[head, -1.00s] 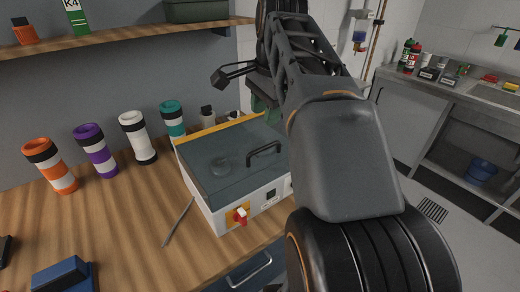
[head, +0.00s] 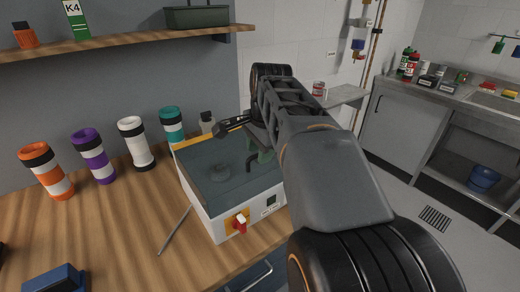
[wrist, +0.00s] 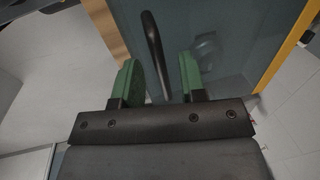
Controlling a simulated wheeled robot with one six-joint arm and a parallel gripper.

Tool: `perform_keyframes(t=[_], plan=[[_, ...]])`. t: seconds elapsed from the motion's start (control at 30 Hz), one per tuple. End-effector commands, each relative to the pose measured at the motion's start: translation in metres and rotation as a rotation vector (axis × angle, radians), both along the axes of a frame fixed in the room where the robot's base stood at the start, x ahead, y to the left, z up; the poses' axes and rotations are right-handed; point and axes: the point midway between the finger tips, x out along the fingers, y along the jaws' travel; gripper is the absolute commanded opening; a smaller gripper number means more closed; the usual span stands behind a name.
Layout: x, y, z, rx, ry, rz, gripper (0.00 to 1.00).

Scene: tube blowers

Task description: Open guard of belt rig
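The belt rig (head: 212,215) is a white box on the wooden bench, with a red switch (head: 239,222) on its front. Its guard (head: 205,180) is a dark see-through lid, lying closed on top, with a yellow strip along the back edge. The guard's black handle (head: 249,163) is partly hidden by my gripper (head: 260,156) in the head view. In the wrist view, my gripper (wrist: 158,62) is open, its green fingers apart. The handle (wrist: 152,42) shows between the fingers, nearer the left one; I cannot tell whether it touches.
Orange (head: 46,170), purple (head: 93,155), white (head: 137,142) and teal (head: 173,125) banded cylinders stand left of and behind the rig. A thin rod (head: 174,231) lies by its left side. A shelf (head: 120,38) runs above. A sink counter stands at right.

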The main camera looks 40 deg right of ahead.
Motion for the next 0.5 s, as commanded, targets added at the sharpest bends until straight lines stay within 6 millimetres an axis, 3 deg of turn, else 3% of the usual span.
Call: perform_keyframes(t=[0.1, 0.5], plan=[[0.0000, 0.0000, 0.0001, 0.000, 0.000, 0.000, 0.37], [-0.0002, 0.0000, 0.0003, 0.000, 0.001, 0.000, 0.00]])
